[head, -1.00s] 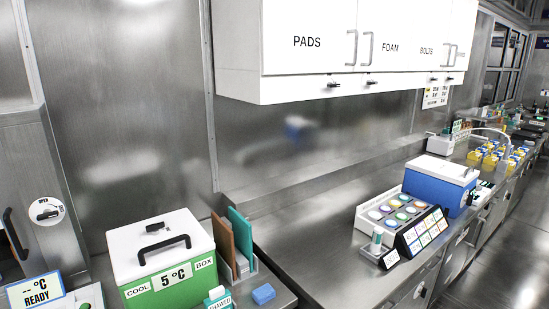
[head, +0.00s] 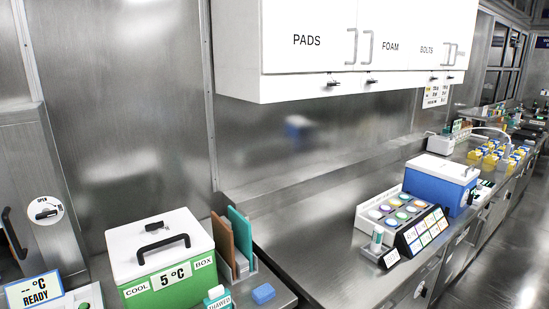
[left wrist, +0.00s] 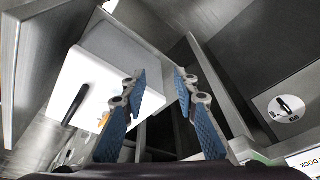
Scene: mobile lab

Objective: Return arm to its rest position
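My left gripper (left wrist: 160,84) shows in the left wrist view, with blue ribbed pads on its two fingers. The fingers are apart with nothing between them, so it is open and empty. A white surface with a black handle (left wrist: 110,75) lies beyond the left finger. Neither of my arms shows in the head view, and my right gripper is in neither view.
In the head view, a green cool box (head: 172,285) with a white lid stands at the lower left, beside upright panels (head: 241,235). A blue box (head: 440,188) and a rack of colored discs (head: 368,217) stand on the right counter. White cupboards (head: 310,70) hang above.

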